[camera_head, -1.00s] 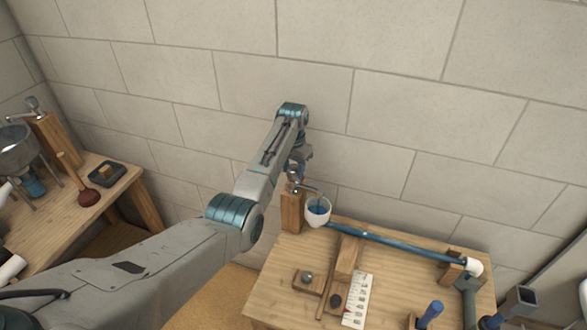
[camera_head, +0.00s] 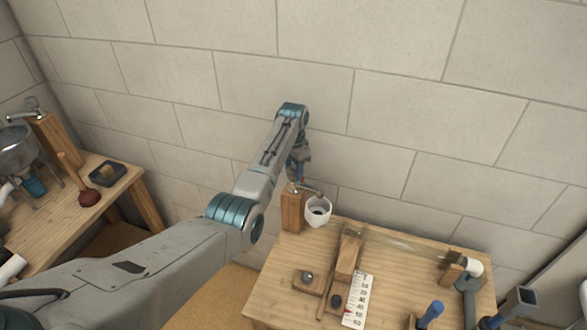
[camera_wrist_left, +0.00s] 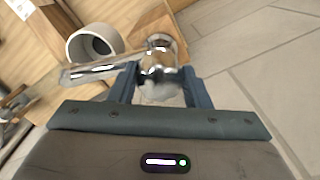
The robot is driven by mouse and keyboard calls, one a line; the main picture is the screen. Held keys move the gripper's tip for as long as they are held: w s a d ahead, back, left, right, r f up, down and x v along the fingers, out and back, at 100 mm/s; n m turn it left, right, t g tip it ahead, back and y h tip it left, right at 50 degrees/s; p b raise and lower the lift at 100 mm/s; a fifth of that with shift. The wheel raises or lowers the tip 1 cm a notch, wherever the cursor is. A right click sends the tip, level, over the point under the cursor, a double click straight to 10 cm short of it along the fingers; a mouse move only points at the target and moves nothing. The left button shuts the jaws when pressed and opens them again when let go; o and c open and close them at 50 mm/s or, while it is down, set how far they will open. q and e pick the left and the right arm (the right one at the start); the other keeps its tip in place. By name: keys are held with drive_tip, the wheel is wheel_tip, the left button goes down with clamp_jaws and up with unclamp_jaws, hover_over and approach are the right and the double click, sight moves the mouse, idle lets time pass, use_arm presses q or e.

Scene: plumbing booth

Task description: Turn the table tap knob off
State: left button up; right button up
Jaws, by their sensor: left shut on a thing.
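The table tap (camera_head: 309,190) is chrome and sits on a wooden post (camera_head: 292,212) at the back left of the right-hand table. Its spout points right, over a white cup (camera_head: 318,211). My left gripper (camera_head: 296,174) reaches down to the tap from above; the arm partly hides the tap in the head view. In the left wrist view my left gripper (camera_wrist_left: 160,88) has its two blue fingers on either side of the chrome tap knob (camera_wrist_left: 160,92), shut on it. The chrome spout (camera_wrist_left: 92,73) runs left from there. No blue water shows in the cup. My right gripper is not in view.
A clear pipe (camera_head: 395,243) runs from the cup to a white elbow (camera_head: 473,267). A block wall stands close behind. Another bench (camera_head: 125,187) with a plunger (camera_head: 88,196) is at left.

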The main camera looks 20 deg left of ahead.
sight(293, 168)
use_arm(q)
drive_tip(key=o, duration=1)
wheel_tip(293, 168, up, 10)
drive_tip(key=b, duration=0.4)
drive_tip(key=shift+r, duration=0.45)
